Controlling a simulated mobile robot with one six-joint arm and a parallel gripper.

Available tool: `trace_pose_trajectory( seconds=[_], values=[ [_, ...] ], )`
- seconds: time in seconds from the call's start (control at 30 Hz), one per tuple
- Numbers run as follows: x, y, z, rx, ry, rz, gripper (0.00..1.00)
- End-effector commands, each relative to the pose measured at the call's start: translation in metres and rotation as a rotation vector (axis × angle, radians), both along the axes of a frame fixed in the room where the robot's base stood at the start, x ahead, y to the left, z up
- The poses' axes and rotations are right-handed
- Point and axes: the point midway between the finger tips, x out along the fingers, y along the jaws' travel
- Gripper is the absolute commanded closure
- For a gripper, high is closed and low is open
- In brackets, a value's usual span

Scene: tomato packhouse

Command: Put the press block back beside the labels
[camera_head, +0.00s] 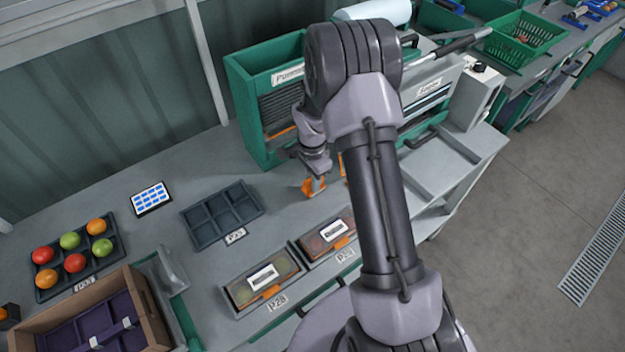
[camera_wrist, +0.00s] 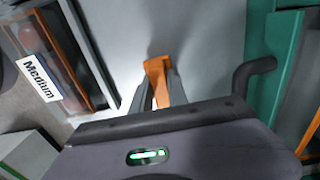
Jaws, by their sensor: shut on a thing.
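My gripper (camera_wrist: 158,92) is shut on an orange block, the press block (camera_wrist: 156,68), whose end shows between the fingers in the wrist view. In the head view my gripper (camera_head: 316,178) hangs over the grey bench right of the empty tray, with the orange block (camera_head: 309,187) at its tip. I cannot tell whether the block touches the bench. A sheet of blue labels (camera_head: 151,198) lies flat on the bench at the left, left of the empty compartment tray (camera_head: 222,213).
Two lidded packs with white labels, a left one (camera_head: 262,284) and a right one (camera_head: 328,240), lie at the bench's front. A fruit tray (camera_head: 78,262) and a wooden crate (camera_head: 150,312) are at the left. A green cabinet (camera_head: 247,110) stands behind my gripper.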

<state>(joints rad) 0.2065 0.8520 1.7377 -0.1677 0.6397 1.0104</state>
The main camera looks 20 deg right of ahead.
Motion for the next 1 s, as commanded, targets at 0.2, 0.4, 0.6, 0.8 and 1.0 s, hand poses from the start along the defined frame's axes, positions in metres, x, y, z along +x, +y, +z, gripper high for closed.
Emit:
trace_pose_trajectory(
  seconds=[0.2, 0.4, 0.6, 0.8, 1.0],
  values=[
    [0.0000, 0.0000, -0.0045, 0.000, 0.000, 0.000, 1.00],
    [0.0000, 0.0000, -0.0082, 0.000, 0.000, 0.000, 1.00],
    [0.0000, 0.0000, -0.0078, 0.000, 0.000, 0.000, 0.55],
    [0.0000, 0.0000, -0.0078, 0.000, 0.000, 0.000, 0.55],
    [-0.0001, 0.0000, -0.0079, 0.000, 0.000, 0.000, 0.69]
  ],
)
